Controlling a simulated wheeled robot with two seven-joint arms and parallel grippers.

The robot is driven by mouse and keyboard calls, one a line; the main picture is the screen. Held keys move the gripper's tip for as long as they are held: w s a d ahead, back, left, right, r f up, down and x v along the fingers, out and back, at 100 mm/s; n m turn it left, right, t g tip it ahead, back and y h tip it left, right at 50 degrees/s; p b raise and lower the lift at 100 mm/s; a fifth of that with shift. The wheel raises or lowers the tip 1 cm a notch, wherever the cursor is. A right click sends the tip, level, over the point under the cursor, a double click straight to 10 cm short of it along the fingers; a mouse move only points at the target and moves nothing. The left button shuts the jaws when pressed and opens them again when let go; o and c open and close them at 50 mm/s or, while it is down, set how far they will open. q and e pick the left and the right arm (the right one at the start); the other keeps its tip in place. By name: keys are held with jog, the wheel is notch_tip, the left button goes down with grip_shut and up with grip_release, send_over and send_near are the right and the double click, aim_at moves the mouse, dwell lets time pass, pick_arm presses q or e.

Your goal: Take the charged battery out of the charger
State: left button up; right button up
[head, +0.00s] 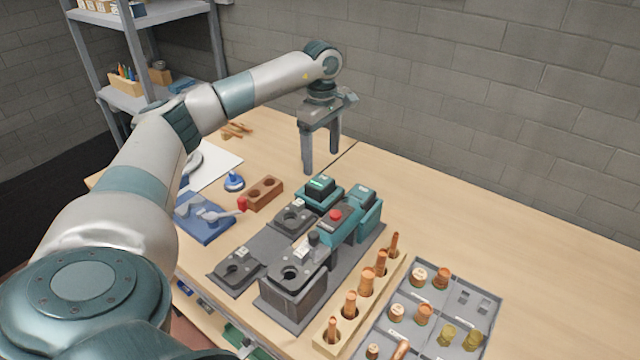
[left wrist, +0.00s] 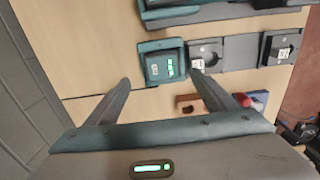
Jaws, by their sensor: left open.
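A battery (head: 320,184) with a teal body, dark top and lit green bars sits in a charger bay at the back of the grey base on the table. It also shows in the left wrist view (left wrist: 165,66), just beyond my fingertips and left of the empty-looking bays. My left gripper (head: 322,158) is open and empty, pointing down above the table behind the battery. Its two fingers (left wrist: 163,84) show apart in the left wrist view, with nothing between them. My right gripper is in neither view.
Beside the battery stand a teal tool with a red button (head: 336,216) and dark bays (head: 237,268). A wooden rack of copper fittings (head: 366,283) and a grey fittings tray (head: 483,297) lie in front. The table's back right is clear.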

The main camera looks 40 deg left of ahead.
aim_at(320, 180)
pick_arm(q)
jog(key=shift+f, duration=1.05)
jog(key=shift+s+f+p, duration=0.2)
jog(key=shift+f+p, duration=0.55)
jog(key=shift+p, duration=0.2)
notch_tip(320, 180, down, 3)
jog(key=shift+s+p, duration=0.15)
jog(key=shift+p, duration=0.5)
jog(key=shift+f, duration=0.35)
jog(key=shift+c, duration=0.3)
jog(key=c, duration=1.4)
jog(key=shift+o, duration=0.2)
jog(key=shift+r, duration=0.1)
